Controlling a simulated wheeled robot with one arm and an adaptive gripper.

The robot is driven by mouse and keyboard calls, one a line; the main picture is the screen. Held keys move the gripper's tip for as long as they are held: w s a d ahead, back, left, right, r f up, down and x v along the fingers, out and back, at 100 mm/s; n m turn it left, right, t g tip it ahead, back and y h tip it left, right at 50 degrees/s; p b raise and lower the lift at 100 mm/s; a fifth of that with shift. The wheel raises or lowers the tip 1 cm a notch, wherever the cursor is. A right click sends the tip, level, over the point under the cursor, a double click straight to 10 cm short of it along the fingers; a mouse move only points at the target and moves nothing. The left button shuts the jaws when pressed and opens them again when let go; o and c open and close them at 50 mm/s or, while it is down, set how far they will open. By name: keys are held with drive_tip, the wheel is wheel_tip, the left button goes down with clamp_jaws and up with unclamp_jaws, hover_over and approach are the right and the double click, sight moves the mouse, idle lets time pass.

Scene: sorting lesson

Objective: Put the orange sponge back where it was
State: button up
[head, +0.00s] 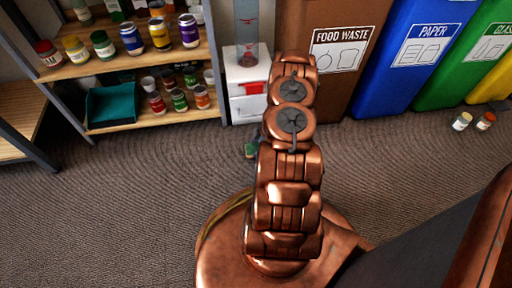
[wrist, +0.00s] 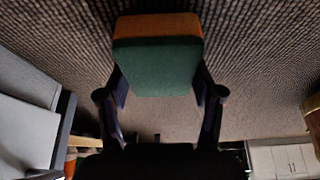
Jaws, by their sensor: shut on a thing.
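The orange sponge (wrist: 158,24) has a green layer on the side toward the wrist camera. My gripper (wrist: 160,88) is shut on it, with one dark finger at each side of the green part. The sponge is held over the grey-brown carpet, and I cannot tell its height. In the head view a small green part of the sponge (head: 250,151) shows left of my copper arm. The arm hides the rest of it and most of the gripper there.
A shelf (head: 150,65) with several jars and a teal bin (head: 111,104) stands at upper left. A white dispenser (head: 247,90) and brown, blue and green waste bins stand behind the arm. Two jars (head: 462,121) sit on the floor at right. Carpet at left is clear.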

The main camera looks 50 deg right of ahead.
drive_tip(key=shift+f, duration=0.45)
idle(0.3)
drive_tip(key=o, duration=1.1)
drive_tip(key=shift+r, duration=0.1)
drive_tip(key=v, duration=1)
drive_tip(key=shift+d+r, duration=0.2)
drive_tip(key=shift+r, duration=0.05)
drive_tip(key=shift+s+d+r, duration=0.1)
drive_tip(key=shift+s+r, duration=0.15)
drive_tip(key=shift+r, duration=0.3)
